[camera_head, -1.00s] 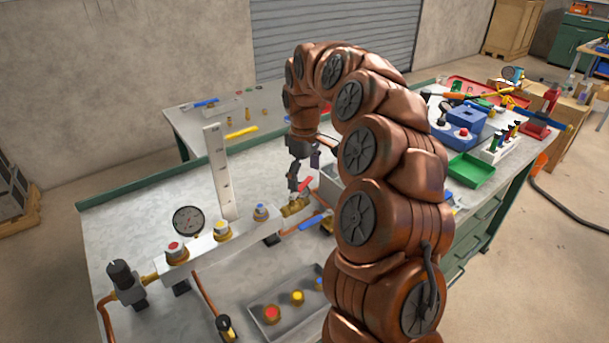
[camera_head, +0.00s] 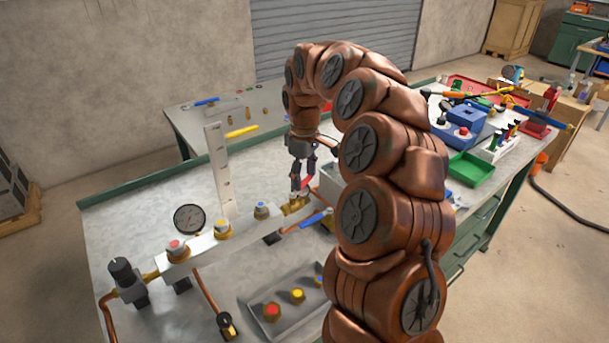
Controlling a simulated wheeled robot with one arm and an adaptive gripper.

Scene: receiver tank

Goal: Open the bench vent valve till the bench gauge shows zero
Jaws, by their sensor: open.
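My gripper (camera_head: 301,189) points down over the bench, its fingers open at a red lever (camera_head: 307,182). I cannot tell whether they touch it. The red lever sits above a brass valve (camera_head: 296,203) at the right end of a pale manifold bar; my fingers hide part of it. A blue lever (camera_head: 315,218) lies just in front and to the right. Neither lever has a readable label. The round bench gauge (camera_head: 189,219) stands behind the manifold at the left; its needle is too small to read.
The manifold bar (camera_head: 203,243) carries red, yellow and blue capped fittings. A black-knobbed regulator (camera_head: 122,273) stands at its left end. A tray (camera_head: 266,327) with coloured caps lies in front. An upright white scale (camera_head: 219,172) stands behind. My arm hides the bench's middle right.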

